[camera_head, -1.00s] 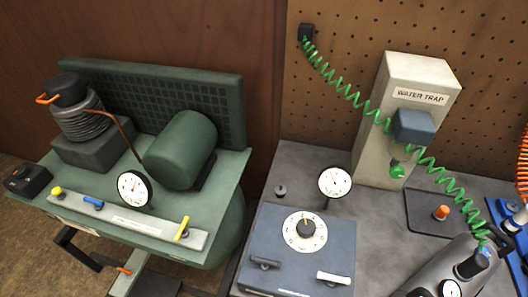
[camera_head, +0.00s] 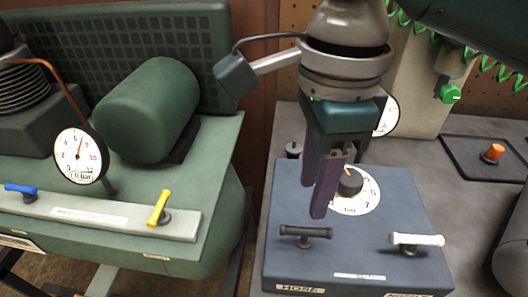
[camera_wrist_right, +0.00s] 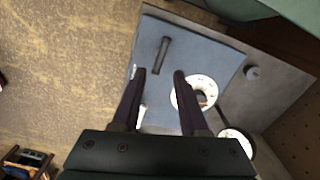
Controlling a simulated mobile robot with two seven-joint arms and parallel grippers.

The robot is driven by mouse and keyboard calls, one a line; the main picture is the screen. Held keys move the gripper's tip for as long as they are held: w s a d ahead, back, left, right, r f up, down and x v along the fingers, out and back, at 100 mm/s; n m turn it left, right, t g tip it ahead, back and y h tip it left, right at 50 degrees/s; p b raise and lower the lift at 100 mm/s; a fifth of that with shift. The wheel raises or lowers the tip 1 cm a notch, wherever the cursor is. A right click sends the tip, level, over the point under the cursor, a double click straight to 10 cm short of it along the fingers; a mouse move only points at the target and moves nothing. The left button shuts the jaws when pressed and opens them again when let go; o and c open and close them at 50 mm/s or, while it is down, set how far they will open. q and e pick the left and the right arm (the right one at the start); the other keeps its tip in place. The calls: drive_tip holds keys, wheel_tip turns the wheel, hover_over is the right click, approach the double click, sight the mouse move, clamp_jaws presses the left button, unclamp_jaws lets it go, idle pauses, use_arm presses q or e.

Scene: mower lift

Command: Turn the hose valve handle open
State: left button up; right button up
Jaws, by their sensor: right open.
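The hose valve handle is a dark T-shaped bar (camera_head: 305,233) on the front left of a blue-grey box (camera_head: 345,265), above a label reading HOSE. It lies roughly crosswise in the head view. My right gripper (camera_head: 314,199) points down over the box, its two purple-dark fingers apart and empty, behind and above the handle and beside the dial. In the right wrist view the handle (camera_wrist_right: 162,55) shows just beyond the gap between the fingertips (camera_wrist_right: 160,73), apart from them. My left gripper is not in view.
A black-knobbed white dial (camera_head: 357,192) is close to the right of the fingers. A white handle (camera_head: 416,240) sits at the box's front right. A round gauge (camera_head: 387,117) stands behind my gripper. The green compressor (camera_head: 148,110) and its yellow lever (camera_head: 159,208) are left.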

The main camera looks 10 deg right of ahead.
sight(307, 229)
drive_tip(key=shift+w+d+f, duration=0.1)
drive_tip(key=shift+w+f, duration=0.05)
drive_tip(key=shift+f, duration=0.15)
wheel_tip(307, 229, down, 9)
drive_tip(key=shift+f+b, duration=0.15)
drive_tip(key=shift+b, duration=0.85)
clamp_jaws()
